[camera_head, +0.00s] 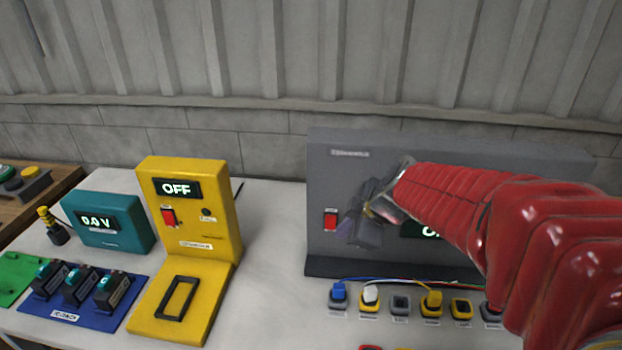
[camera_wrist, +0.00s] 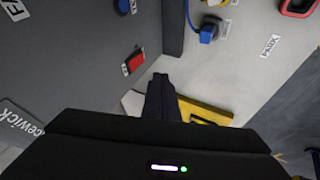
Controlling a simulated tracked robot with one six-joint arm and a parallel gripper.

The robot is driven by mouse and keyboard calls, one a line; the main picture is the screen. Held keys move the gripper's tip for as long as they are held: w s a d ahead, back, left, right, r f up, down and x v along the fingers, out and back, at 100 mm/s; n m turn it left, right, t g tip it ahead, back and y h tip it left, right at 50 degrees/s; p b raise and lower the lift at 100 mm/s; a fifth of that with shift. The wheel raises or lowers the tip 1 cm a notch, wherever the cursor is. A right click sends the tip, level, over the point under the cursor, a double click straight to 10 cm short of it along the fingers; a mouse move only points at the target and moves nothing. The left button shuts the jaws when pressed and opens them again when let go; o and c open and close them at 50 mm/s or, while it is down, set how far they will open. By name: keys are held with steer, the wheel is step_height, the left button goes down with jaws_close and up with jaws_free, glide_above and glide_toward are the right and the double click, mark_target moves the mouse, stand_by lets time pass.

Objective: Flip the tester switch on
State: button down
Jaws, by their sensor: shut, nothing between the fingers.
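A grey upright panel (camera_head: 330,180) stands right of centre, with a red switch (camera_head: 330,220) near its left edge. Its dark display is partly hidden by my red arm. My gripper (camera_head: 352,232) is in front of this panel, just right of the red switch. In the wrist view its fingers (camera_wrist: 160,82) are together and empty, with the red switch (camera_wrist: 134,62) beyond and left of the tips, apart from them. A yellow box (camera_head: 215,215) to the left reads OFF and has its own red switch (camera_head: 168,216). I cannot read which unit is labelled the tester.
A teal meter (camera_head: 110,235) reading 0.0 V stands at the left, behind a blue board (camera_head: 65,308) with several dark modules. Several coloured plugs and sockets, including a blue plug (camera_head: 338,292), line the panel's front. Bare table (camera_head: 270,240) lies between the yellow box and the panel.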

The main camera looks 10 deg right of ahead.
mark_target(331, 222)
steer(key=w+f, duration=0.6)
steer(key=w, duration=0.1)
steer(key=shift+w+f, duration=0.2)
steer(key=shift+w, duration=0.1)
steer(key=shift+a, duration=0.1)
stand_by(0.3)
steer(key=shift+w, duration=0.1)
stand_by(0.3)
